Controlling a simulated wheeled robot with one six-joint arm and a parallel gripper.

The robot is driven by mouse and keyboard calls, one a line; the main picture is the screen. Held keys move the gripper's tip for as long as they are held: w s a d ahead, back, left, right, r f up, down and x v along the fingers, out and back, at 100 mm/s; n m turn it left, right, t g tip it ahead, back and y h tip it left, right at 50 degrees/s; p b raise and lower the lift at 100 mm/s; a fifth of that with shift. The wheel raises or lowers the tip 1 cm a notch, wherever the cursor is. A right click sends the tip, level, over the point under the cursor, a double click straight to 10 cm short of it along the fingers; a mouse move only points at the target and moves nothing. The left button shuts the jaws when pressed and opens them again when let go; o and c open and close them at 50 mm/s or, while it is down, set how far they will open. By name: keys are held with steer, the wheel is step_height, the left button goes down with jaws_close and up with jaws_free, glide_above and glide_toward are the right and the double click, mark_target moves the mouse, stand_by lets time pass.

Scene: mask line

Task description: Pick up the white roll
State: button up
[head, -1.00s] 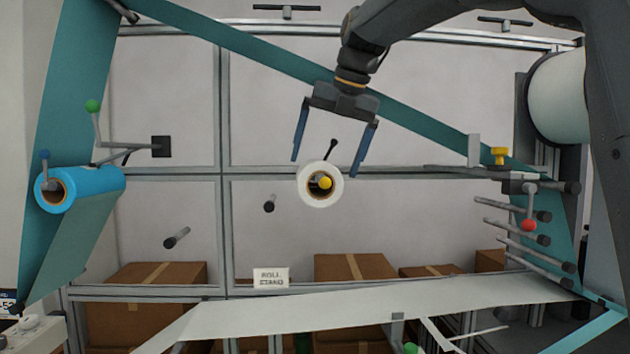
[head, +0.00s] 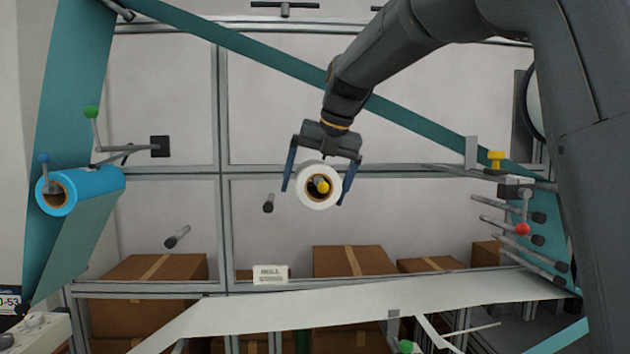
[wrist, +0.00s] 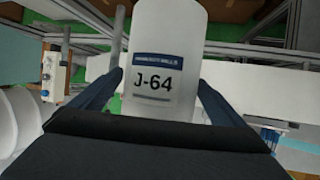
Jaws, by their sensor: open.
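The white roll (head: 307,199) sits at the middle of the head view with its brown core facing me and a yellow knob (head: 323,187) at the core. My gripper (head: 313,198) is open and comes down from above, with one blue finger on each side of the roll. In the wrist view the white roll (wrist: 152,38) fills the space between the two fingers and shows a label reading J-64. Whether the fingers touch it cannot be told.
A blue roll (head: 85,190) with teal film is on the left. Empty dark pegs (head: 268,203) stick out nearby. A pale web (head: 300,308) runs across below, with cardboard boxes (head: 348,261) behind. Rollers and a red knob (head: 522,229) are on the right.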

steer(key=shift+c, duration=0.4)
steer(key=c, duration=1.2)
steer(key=shift+c, duration=0.2)
steer(key=shift+r, duration=0.3)
